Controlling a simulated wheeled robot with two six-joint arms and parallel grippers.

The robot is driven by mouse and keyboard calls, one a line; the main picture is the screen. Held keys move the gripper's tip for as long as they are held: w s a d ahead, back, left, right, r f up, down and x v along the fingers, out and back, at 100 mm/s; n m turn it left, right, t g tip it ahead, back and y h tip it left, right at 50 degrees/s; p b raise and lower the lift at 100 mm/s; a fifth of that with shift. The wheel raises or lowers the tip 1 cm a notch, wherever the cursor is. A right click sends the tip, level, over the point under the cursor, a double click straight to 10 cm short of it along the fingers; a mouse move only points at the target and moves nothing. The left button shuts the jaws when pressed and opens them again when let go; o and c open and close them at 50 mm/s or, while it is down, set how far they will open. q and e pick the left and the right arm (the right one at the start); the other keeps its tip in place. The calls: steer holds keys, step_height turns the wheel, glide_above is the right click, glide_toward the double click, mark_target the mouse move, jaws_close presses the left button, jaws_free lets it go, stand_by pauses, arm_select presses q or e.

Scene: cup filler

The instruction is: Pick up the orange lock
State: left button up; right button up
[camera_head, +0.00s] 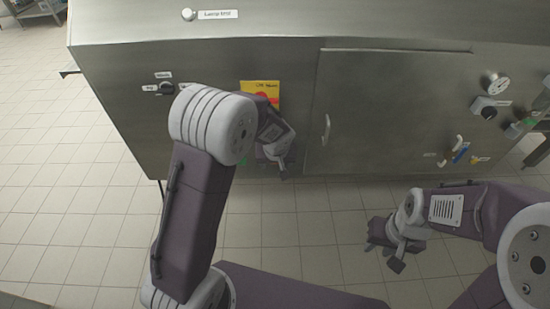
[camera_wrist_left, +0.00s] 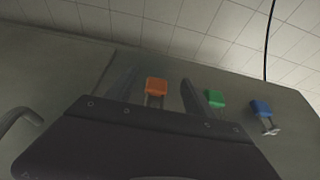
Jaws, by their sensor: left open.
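The orange lock (camera_wrist_left: 156,86) shows in the left wrist view, hanging by a metal shackle near the edge of the steel machine. It lies between the two spread fingers of my left gripper (camera_head: 280,162), which is open and not closed on it. In the head view my own left arm and gripper hide the orange lock. A green lock (camera_wrist_left: 214,98) is just right of the right finger, and a blue lock (camera_wrist_left: 261,108) hangs further right. My right gripper (camera_head: 384,255) is low over the floor, away from the locks, with its fingers apart and empty.
The steel machine (camera_head: 350,130) has a door with a handle (camera_head: 326,129) right of my left gripper. A yellow and red label (camera_head: 262,92) is behind the gripper. Knobs (camera_head: 497,84) are at the far right. The tiled floor (camera_head: 60,200) is clear.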

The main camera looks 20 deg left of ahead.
arm_select(q)
steer(key=w+f, duration=0.1)
steer(key=w, duration=0.1)
steer(key=w+a+f, duration=0.1)
steer(key=w+f, duration=0.1)
steer(key=shift+a, duration=0.15)
steer(key=shift+r, duration=0.1)
jaws_close()
steer(key=s+d+b, duration=0.2)
steer(key=s, duration=0.6)
steer(key=s+d+r+b, duration=0.1)
steer(key=s+d+b, duration=0.1)
steer(key=s, duration=0.7)
steer(key=shift+s+d+r, duration=0.15)
steer(key=shift+d+r, duration=0.1)
steer(key=shift+d, duration=0.25)
